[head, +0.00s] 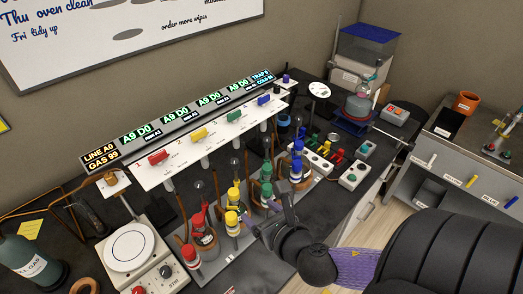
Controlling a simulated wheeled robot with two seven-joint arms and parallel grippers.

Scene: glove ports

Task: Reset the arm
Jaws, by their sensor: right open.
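My right arm comes in from the lower right, and its gripper (272,215) is open over the front edge of the bench. It is in front of the row of flasks with coloured caps. The green-capped flask (266,190) and the blue-capped flask (297,165) are just beyond it, and the gripper partly covers the bench there. I see nothing held between the fingers. I cannot tell whether a finger touches a flask. My left gripper is not in view.
A long panel (199,147) with red, yellow, green and blue valves stands behind the flasks. Yellow-capped (233,196) and red-capped (190,252) flasks stand to the left, near a stirrer plate (130,247). Switch boxes (354,175) are on the right, before the floor gap.

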